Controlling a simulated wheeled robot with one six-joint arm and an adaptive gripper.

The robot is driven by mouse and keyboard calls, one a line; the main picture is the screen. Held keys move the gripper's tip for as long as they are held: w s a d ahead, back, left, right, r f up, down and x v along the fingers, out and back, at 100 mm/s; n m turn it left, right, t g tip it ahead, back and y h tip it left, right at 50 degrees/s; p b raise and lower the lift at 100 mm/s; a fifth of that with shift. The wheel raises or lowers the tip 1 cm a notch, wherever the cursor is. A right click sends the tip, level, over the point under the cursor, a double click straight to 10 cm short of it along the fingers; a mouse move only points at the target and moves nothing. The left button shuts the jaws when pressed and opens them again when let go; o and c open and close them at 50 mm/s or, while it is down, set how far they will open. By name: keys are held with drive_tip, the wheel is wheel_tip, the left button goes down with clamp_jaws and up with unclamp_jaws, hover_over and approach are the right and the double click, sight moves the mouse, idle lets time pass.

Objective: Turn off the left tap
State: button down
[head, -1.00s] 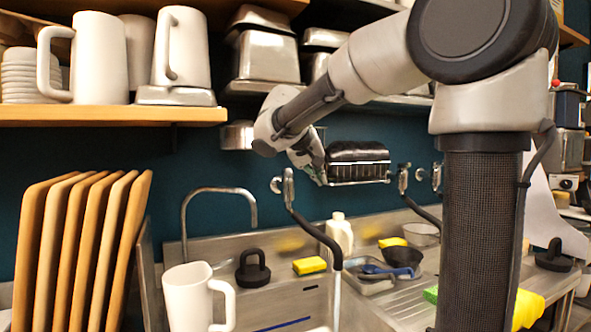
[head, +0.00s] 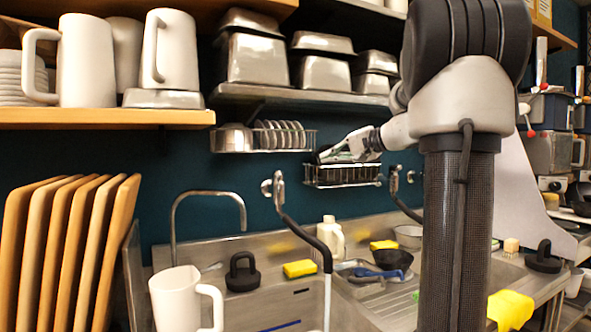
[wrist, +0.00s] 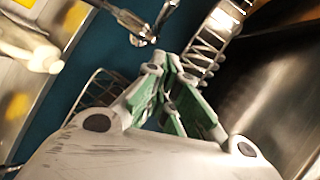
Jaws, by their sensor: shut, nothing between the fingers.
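The left tap (head: 276,188) is a metal wall fitting with a black curved spout (head: 308,238). A stream of water (head: 327,295) runs from the spout into the sink. A second wall tap (head: 394,182) with a dark spout is to its right, partly behind my arm. My gripper (head: 322,156) is shut and empty, pointing left, above and to the right of the left tap and apart from it. In the wrist view its green-padded fingers (wrist: 166,72) are together, with a metal tap fitting (wrist: 142,34) just beyond them.
A wire rack (head: 342,177) hangs close by my gripper, and a plate rack (head: 284,138) is to its left. A metal shelf (head: 300,97) is above. A gooseneck faucet (head: 205,193), a white jug (head: 178,300) and a bottle (head: 330,238) stand around the sink.

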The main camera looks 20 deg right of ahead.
sight(278, 175)
drive_tip(key=s+a+f+x, duration=0.1)
drive_tip(key=a+x, duration=0.1)
drive_tip(key=x, duration=1)
drive_tip(key=shift+a, duration=0.45)
drive_tip(key=shift+w+f, duration=0.1)
drive_tip(key=shift+f, duration=0.05)
drive_tip(key=a, duration=0.2)
drive_tip(key=shift+w+a, duration=0.1)
drive_tip(key=shift+a, duration=0.2)
